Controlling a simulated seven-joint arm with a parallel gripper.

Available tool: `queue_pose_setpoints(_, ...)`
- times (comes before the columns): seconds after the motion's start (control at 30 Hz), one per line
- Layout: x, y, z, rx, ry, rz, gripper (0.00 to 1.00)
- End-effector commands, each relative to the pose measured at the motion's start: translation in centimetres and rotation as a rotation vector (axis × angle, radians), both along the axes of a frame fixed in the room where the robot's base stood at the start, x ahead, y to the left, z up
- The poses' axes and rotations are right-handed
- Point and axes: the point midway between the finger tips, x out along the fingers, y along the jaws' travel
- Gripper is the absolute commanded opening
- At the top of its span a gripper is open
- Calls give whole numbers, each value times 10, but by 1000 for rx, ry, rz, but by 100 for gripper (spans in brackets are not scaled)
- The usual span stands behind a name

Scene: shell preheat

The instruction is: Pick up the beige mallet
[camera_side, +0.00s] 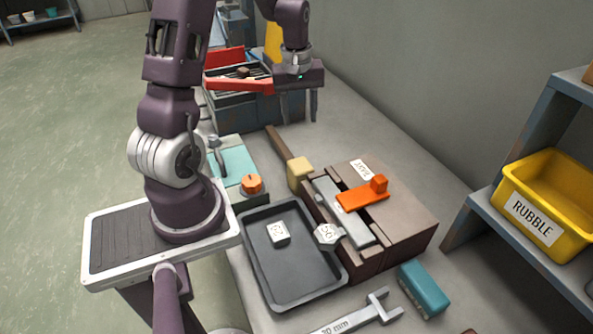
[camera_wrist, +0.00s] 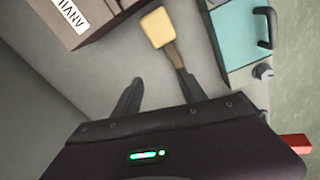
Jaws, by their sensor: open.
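The beige mallet lies on the grey bench. Its block-shaped beige head (camera_side: 299,172) rests beside the brown box, and its dark brown handle (camera_side: 276,141) points away toward the back. In the wrist view the beige mallet head (camera_wrist: 157,27) is at top centre, with the handle running down toward my right-hand finger. My gripper (camera_side: 299,121) is open and empty, fingers pointing down, above the bench behind the mallet. In the wrist view my gripper (camera_wrist: 159,76) has the handle's near end by its right finger, which hides part of it. I cannot tell whether they touch.
The brown box (camera_side: 405,215) carries an orange clamp (camera_side: 362,194) and a grey bar. A dark tray (camera_side: 262,277) holds a white block.

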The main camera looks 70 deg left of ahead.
Motion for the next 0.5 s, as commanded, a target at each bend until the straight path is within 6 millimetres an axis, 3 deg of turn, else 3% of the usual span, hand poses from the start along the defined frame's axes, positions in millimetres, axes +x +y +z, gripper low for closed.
queue_pose_setpoints(0.03, -7, 22, -28, -27, 29, 96, 49)
queue_pose_setpoints(0.1, -15, 42, -55, -46, 50, 196, 49)
queue_pose_setpoints(0.2, -22, 55, -77, -62, 66, 270, 49)
queue_pose_setpoints(0.5, -23, 47, -124, -68, 72, 279, 49)
